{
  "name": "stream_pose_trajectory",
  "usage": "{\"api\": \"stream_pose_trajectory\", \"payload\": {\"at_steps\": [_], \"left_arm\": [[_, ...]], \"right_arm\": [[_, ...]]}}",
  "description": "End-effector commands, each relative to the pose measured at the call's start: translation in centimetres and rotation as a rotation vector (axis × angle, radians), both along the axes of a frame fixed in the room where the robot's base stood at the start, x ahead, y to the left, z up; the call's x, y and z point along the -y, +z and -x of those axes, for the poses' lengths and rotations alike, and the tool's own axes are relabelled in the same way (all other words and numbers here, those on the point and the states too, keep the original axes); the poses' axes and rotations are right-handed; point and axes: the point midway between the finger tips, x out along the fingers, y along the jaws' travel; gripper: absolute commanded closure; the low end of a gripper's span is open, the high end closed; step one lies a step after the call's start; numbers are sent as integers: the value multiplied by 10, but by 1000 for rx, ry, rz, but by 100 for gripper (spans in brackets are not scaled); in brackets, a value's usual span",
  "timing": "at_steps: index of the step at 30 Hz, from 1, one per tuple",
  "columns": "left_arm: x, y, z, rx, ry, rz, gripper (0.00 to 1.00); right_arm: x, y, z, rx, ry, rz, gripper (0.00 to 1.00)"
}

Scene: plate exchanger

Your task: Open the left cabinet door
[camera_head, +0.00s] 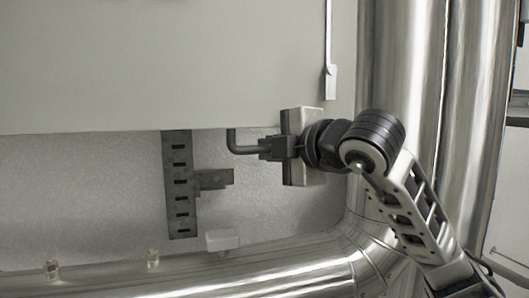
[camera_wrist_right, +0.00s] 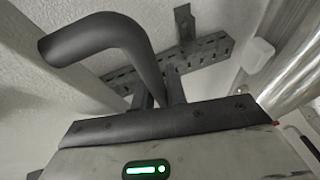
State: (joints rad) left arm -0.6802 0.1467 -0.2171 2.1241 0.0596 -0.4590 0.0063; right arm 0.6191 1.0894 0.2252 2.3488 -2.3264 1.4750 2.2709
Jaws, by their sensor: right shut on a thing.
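A large pale grey panel, which looks like the cabinet door (camera_head: 160,65), fills the upper left of the head view. A dark bent handle (camera_head: 232,142) shows just below its lower edge. My right gripper (camera_head: 268,149) comes in from the right and is shut on the handle's end. In the right wrist view the handle (camera_wrist_right: 105,32) curves from the left down between the fingers of the right gripper (camera_wrist_right: 160,98). The fingers partly hide the gripped end. My left gripper is in neither view.
A slotted metal bracket (camera_head: 180,190) stands against the textured wall below the panel. Shiny pipes run along the bottom (camera_head: 190,280) and up the right side (camera_head: 405,60), close to my right arm. A small white block (camera_head: 222,240) sits above the lower pipe.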

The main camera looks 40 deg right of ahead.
Motion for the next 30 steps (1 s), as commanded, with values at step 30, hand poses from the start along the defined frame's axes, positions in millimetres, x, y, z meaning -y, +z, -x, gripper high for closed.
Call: {"api": "stream_pose_trajectory", "payload": {"at_steps": [30], "left_arm": [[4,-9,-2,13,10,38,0]], "right_arm": [[-11,20,106,7,-7,5,78]]}}
